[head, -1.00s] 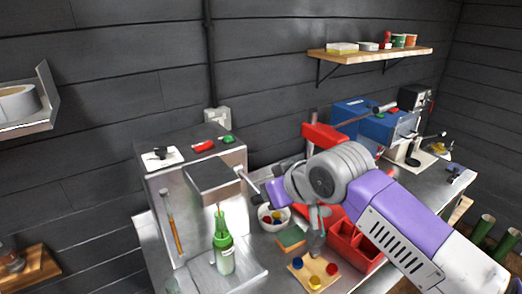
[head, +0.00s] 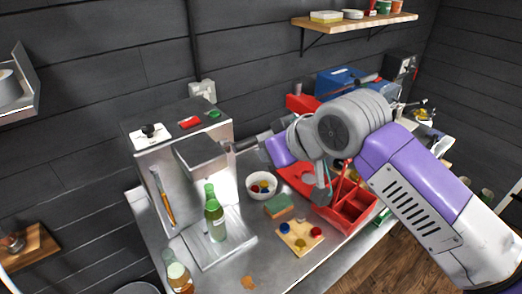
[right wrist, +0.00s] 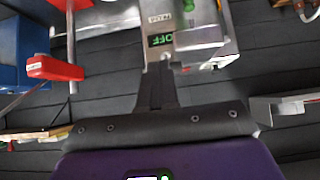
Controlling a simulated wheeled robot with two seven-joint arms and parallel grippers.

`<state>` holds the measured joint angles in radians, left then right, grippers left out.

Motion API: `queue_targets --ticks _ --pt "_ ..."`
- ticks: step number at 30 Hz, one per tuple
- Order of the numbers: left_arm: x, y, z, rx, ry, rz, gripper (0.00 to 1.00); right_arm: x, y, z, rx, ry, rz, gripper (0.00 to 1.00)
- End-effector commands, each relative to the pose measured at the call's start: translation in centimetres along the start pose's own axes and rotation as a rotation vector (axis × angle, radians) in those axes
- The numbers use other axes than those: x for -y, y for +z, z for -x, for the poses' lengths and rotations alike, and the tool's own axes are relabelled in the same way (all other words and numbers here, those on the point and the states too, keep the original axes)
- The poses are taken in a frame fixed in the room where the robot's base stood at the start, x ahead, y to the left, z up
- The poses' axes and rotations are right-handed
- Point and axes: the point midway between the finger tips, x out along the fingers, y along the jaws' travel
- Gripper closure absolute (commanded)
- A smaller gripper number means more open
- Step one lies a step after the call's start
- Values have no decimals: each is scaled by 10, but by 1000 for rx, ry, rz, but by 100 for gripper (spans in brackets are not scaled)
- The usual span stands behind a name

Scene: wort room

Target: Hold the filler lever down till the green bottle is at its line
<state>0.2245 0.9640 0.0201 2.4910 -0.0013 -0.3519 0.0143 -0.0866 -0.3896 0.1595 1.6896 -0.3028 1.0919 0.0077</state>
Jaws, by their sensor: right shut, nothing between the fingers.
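The green bottle (head: 214,224) stands upright on the steel drip tray (head: 232,250), below the overhanging head (head: 203,153) of the steel filler box (head: 150,165). I cannot make out its line or the liquid level. My right gripper (head: 236,147) is shut and empty, its fingertips beside the right side of the filler head. My left gripper is not in view.
A bowl of caps (head: 262,186), a sponge (head: 279,206), a board with coloured discs (head: 298,237) and a red divided bin (head: 350,208) crowd the bench under my right arm. A shelf (head: 355,21) hangs above.

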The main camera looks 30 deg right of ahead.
Motion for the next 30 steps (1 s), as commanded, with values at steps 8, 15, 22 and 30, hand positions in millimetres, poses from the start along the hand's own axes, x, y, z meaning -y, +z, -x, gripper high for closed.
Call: queue_targets --ticks 8,15,22,30 --pt "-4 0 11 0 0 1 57 0 -3 50 -3 0 2 100" --pt "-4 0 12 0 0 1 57 0 -3 62 -1 0 2 100" --pt "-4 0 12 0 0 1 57 0 -2 61 -1 0 1 100" --pt "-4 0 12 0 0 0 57 0 -3 61 -1 0 1 100"
